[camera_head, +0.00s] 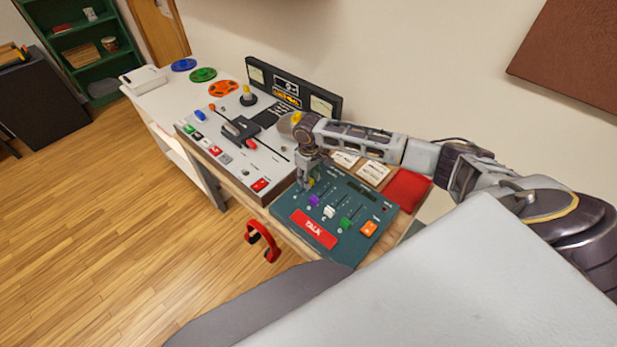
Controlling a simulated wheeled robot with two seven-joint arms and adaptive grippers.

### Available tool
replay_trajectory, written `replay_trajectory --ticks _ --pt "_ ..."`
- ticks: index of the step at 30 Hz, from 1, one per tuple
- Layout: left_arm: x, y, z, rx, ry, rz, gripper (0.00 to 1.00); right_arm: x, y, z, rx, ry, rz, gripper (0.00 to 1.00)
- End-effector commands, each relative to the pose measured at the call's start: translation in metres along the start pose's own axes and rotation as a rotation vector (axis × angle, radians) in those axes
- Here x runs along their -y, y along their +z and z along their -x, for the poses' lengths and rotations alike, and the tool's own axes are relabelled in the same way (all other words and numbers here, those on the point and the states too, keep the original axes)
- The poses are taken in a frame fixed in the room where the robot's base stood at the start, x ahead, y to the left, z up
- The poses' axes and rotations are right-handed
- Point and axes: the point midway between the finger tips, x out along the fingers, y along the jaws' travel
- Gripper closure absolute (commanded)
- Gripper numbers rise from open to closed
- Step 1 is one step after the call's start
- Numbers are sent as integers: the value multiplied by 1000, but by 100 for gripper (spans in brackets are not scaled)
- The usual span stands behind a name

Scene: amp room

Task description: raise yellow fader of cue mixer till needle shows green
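The cue mixer is a teal panel (352,210) at the front right of the desk. It has a purple fader (315,200), a white fader (329,212) and a green fader (345,223). A small yellowish patch (311,183) shows at my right gripper's tips and may be the yellow fader; the gripper hides most of it. My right gripper (305,183) points down at the mixer's left end, at or just above that spot. I cannot tell whether its fingers touch or grip the fader. Needle positions are too small to read. My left gripper is out of view.
A grey control console (230,160) with levers and buttons stands left of the mixer. Behind it is a black meter panel (290,90) with two pale dials. A red TALK button (313,230) and an orange button (369,228) are on the mixer. Red headphones (263,240) hang at the front edge.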

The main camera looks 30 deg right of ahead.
Motion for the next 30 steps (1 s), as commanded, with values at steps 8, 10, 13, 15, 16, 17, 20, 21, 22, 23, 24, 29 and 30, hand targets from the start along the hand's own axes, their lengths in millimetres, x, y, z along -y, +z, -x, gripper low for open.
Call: replay_trajectory --ticks 8,10,13,15,16,17,20,21,22,23,24,29,30 --pt "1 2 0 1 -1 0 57 0 0 6 0 0 0 62" --pt "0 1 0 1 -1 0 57 0 0 11 -1 -1 0 62" --pt "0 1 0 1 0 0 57 0 0 20 -1 0 -1 62" --pt "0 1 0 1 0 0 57 0 0 29 -1 0 0 62" --pt "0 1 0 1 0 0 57 0 0 33 -2 1 0 62" --pt "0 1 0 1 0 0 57 0 0 37 -2 1 -1 62" --pt "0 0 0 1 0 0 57 0 -1 52 -3 1 0 62" --pt "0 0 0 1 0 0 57 0 -1 58 -2 1 0 62" --pt "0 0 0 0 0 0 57 0 0 63 -2 0 0 62" --pt "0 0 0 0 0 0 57 0 -1 67 -3 0 1 62" --pt "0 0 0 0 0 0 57 0 -1 73 -2 0 0 62" --pt "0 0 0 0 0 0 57 0 -1 96 -2 1 1 62" --pt "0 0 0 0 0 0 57 0 -1 100 -2 0 0 62"
